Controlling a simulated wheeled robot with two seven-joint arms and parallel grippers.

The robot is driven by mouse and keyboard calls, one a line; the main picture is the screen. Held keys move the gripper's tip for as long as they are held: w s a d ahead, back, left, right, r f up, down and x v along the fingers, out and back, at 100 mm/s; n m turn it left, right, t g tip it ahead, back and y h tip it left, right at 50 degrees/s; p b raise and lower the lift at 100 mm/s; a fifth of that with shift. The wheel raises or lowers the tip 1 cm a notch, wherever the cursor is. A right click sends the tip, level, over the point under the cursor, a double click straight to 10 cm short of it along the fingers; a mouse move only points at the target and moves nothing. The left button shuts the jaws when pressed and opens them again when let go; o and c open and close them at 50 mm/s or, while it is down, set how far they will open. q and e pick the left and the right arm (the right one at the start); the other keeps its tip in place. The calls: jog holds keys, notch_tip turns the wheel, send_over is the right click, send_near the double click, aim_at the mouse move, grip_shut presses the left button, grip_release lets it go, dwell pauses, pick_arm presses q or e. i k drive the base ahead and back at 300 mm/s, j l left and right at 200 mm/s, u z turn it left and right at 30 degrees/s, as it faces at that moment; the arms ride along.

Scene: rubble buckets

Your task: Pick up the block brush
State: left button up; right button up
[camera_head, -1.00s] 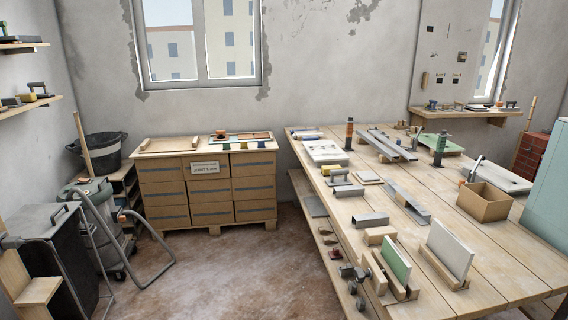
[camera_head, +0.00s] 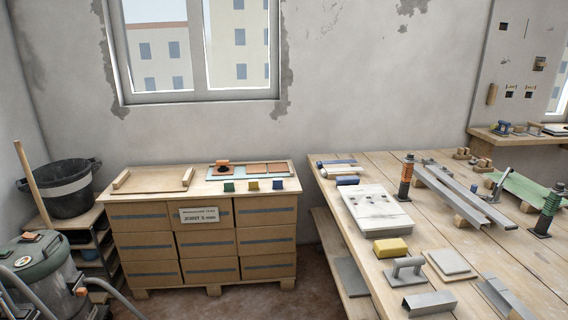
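I cannot pick out the block brush for certain in the head view. A yellow block (camera_head: 391,248), perhaps a sponge, lies on the workbench (camera_head: 455,195) beside a grey trowel-like tool with a raised handle (camera_head: 407,269). A small light brown block (camera_head: 492,94) is on the wall panel at the upper right, too small to tell what it is. Several small tools lie on the wall shelf (camera_head: 500,136) at the right. Neither of my grippers is in view.
A black bucket (camera_head: 68,190) stands on a small rack at left, with a vacuum-like machine (camera_head: 45,262) in front. Little bare floor shows between cabinet and workbench.

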aim_at(341, 180)
jog(key=i+j+z, duration=0.1)
jog(key=i+z, duration=0.25)
jog(key=i, duration=0.2)
jog(key=i+j+z, duration=0.3)
jog(key=i, duration=0.25)
jog(key=i+j+z, duration=0.35)
jog(key=i, duration=0.15)
jog(key=i+j+z, duration=0.25)
jog(key=z, duration=0.15)
jog(key=i+j+z, duration=0.2)
jog(key=z, duration=0.15)
jog(key=i+j+z, duration=0.15)
jog(key=j+z, duration=0.25)
jog(key=i+j+z, duration=0.1)
jog(key=j+z, duration=0.5)
jog(key=j, duration=0.5)
jog(key=i, duration=0.05)
